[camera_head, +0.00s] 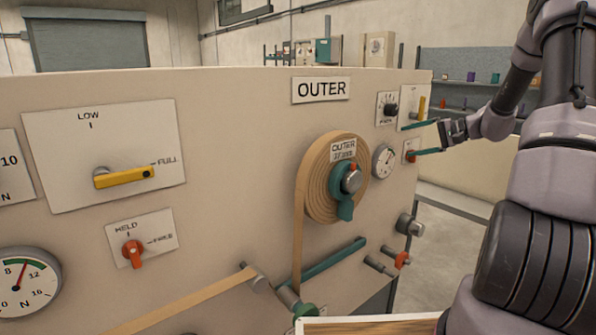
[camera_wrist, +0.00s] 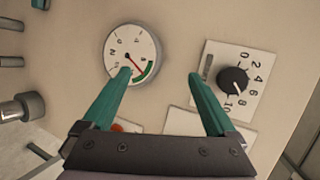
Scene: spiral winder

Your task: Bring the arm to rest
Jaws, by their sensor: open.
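My gripper (camera_head: 420,138) is at the right end of the beige winder panel (camera_head: 225,130) in the head view. Its two green fingers are spread apart with nothing between them. In the wrist view my gripper (camera_wrist: 160,85) points at the panel face, its left fingertip over the round gauge (camera_wrist: 122,50) and its right fingertip beside the black knob dial (camera_wrist: 233,80). I cannot tell whether the fingers touch the panel. A small orange switch (camera_head: 411,157) lies between or behind the fingers in the head view. My arm comes in from the right.
The OUTER tape roll (camera_head: 318,200) with its green handle stands out from the panel. Metal pegs (camera_head: 405,225) project at the lower right. A yellow lever (camera_head: 125,177) and orange knob (camera_head: 133,250) are on the left. Open floor (camera_head: 450,270) shows right of the panel.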

